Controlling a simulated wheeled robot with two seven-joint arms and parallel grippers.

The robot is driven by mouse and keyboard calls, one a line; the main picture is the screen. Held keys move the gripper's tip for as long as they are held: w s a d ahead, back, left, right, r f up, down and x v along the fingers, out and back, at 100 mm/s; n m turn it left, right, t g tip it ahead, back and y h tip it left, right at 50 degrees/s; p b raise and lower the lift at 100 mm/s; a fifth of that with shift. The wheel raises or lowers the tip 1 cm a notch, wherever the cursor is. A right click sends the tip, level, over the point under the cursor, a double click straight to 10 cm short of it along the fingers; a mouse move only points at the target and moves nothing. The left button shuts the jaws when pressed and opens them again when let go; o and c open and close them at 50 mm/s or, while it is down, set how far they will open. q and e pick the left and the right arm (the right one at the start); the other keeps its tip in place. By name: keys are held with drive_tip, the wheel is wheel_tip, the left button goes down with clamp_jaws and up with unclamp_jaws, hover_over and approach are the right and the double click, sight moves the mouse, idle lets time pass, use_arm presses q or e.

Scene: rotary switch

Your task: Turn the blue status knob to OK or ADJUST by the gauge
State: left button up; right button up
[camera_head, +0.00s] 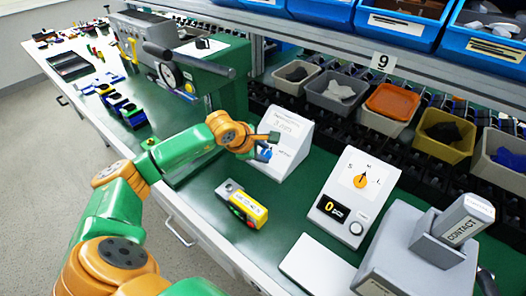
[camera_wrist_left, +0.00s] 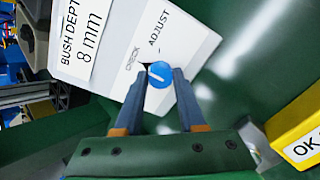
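The blue status knob (camera_wrist_left: 160,75) is on the lower part of a white sloped box (camera_head: 282,141) on the green bench. A white line marks its face. The labels CHECK (camera_wrist_left: 133,58) and ADJUST (camera_wrist_left: 160,28) show beside it; I see no OK label on this box. The upper plate (camera_wrist_left: 85,35) reads BUSH DEPTH and 8 mm. My left gripper (camera_wrist_left: 161,76) has one finger on each side of the knob, close to it; whether they touch it is unclear. The dial gauge (camera_head: 167,76) is on the grey-green machine behind. My right gripper is not in view.
A yellow and grey device (camera_head: 243,205) lies just in front of the box. To the right are a white panel with an orange S-M-L dial (camera_head: 361,181) and a grey stand with a CONTACT block (camera_head: 461,231). Bins (camera_head: 397,103) line the back.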

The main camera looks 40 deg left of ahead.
use_arm(q)
clamp_jaws()
drive_tip(key=shift+f+m+b, duration=0.2)
drive_tip(key=shift+m+b, duration=1.4)
drive_tip(key=shift+m, duration=0.3)
drive_tip(key=m+b, duration=0.2)
drive_tip(key=m, duration=0.2)
drive_tip(key=shift+d+m+y+b, duration=0.1)
drive_tip(key=shift+m+y+b, duration=0.35)
drive_tip(key=shift+m, duration=1.35)
drive_tip(key=shift+s+m, duration=0.1)
drive_tip(key=shift+m, duration=0.2)
